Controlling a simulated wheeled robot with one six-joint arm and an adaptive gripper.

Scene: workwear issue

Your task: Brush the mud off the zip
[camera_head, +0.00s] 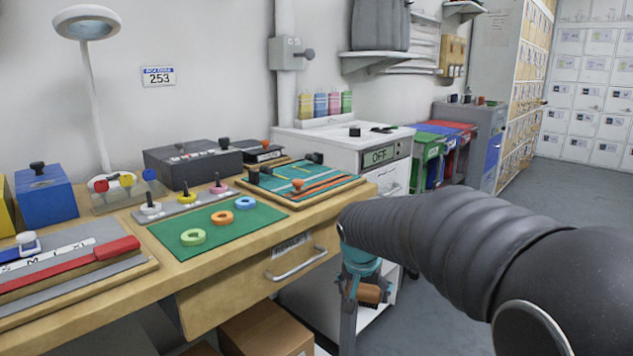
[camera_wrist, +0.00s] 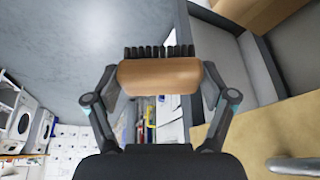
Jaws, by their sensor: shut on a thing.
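My gripper (camera_wrist: 160,92) is shut on a wooden brush (camera_wrist: 158,76), with one finger at each end of the block. Its dark bristles point away from my palm in the wrist view. In the head view my gripper (camera_head: 361,272) hangs beyond the bench's right front edge, and the brush's wooden block (camera_head: 370,293) shows between the fingers. A teal panel (camera_head: 300,183) with orange strips lies on a wooden board at the bench's right end, apart from the brush. It may carry the zip; I cannot make out zip teeth or mud at this size.
The wooden bench (camera_head: 200,267) has a drawer with a metal handle (camera_head: 296,264). A green mat (camera_head: 215,228) holds several coloured rings. A lamp (camera_head: 95,90) stands at the back left. A white cabinet (camera_head: 340,150) and coloured bins (camera_head: 432,158) stand beyond. Open floor lies right.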

